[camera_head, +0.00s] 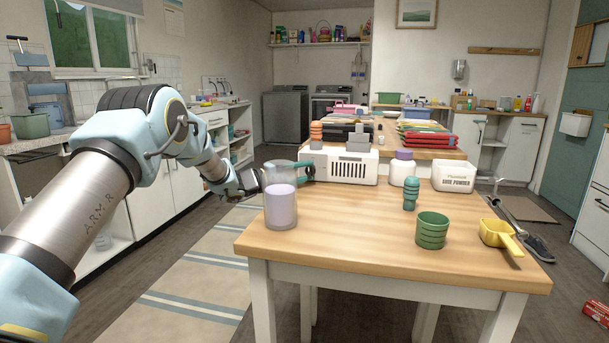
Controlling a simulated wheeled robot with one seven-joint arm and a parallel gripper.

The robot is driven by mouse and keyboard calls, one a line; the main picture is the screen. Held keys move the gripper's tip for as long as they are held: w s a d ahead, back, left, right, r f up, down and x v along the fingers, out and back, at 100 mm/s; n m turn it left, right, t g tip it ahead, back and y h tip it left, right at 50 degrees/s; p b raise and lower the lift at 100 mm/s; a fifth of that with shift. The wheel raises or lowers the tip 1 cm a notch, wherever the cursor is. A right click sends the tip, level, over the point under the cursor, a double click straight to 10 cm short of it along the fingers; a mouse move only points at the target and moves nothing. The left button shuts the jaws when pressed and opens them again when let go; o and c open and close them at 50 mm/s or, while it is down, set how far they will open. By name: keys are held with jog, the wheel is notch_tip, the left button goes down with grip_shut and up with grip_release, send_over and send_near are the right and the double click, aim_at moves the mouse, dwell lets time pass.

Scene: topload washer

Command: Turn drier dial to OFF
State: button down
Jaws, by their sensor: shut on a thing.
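Two grey laundry machines stand against the back wall: a left machine (285,118) and a right machine (331,100). I cannot tell which is the drier, and its dial is too small or hidden to make out. My gripper (249,181) is at the end of my pale blue arm, at the left edge of the wooden table, far in front of the machines in the picture. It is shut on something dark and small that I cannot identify.
The wooden table (350,258) carries a white slotted box (340,167), a green cup (432,230), a yellow scoop (496,235) and a white powder tub (453,177). A striped rug (195,285) lies on the floor left of the table. White cabinets line the left wall.

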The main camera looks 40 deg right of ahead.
jog(key=shift+c, duration=2.2)
grip_release()
jog(key=b+v, duration=0.1)
jog(key=v, duration=0.9)
jog(key=shift+a, duration=0.35)
jog(key=shift+w, duration=0.1)
